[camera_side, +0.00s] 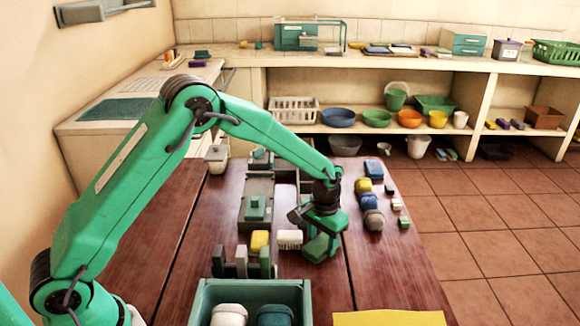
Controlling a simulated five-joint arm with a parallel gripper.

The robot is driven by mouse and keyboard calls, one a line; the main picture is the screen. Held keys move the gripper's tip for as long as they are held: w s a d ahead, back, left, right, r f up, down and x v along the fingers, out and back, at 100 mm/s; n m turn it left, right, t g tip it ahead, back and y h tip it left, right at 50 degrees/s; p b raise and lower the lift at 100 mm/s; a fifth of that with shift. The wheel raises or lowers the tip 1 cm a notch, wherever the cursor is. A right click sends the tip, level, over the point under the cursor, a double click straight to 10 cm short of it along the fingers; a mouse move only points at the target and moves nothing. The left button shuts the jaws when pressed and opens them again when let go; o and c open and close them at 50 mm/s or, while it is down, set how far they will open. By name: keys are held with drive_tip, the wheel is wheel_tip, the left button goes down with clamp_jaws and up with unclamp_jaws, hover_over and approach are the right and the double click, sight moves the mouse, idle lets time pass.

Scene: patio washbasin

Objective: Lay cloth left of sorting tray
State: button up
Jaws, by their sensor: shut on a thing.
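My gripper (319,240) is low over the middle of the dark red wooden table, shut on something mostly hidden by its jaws. A green piece shows at its lower end; I cannot tell whether this is the cloth or part of the jaws. A green open tray (206,289) stands at the front edge of the view, cut off below, with a white and a dark teal rounded thing in it. A grey tray (258,184) lies behind and left of my gripper, with a green block on it. I cannot tell which is the sorting tray.
A yellow sheet (390,318) lies at the table's front right. A grey upright rack (242,262), a yellow block (260,241) and a white-topped brush (289,239) stand left of my gripper. Several sponges (369,201) line the right side. The table's left part looks bare.

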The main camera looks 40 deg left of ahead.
sight(322, 243)
drive_tip(key=shift+f, duration=0.1)
drive_tip(key=o, duration=1)
drive_tip(key=shift+c, duration=0.2)
wheel_tip(322, 243, up, 12)
drive_tip(key=shift+r, duration=0.25)
idle(0.5)
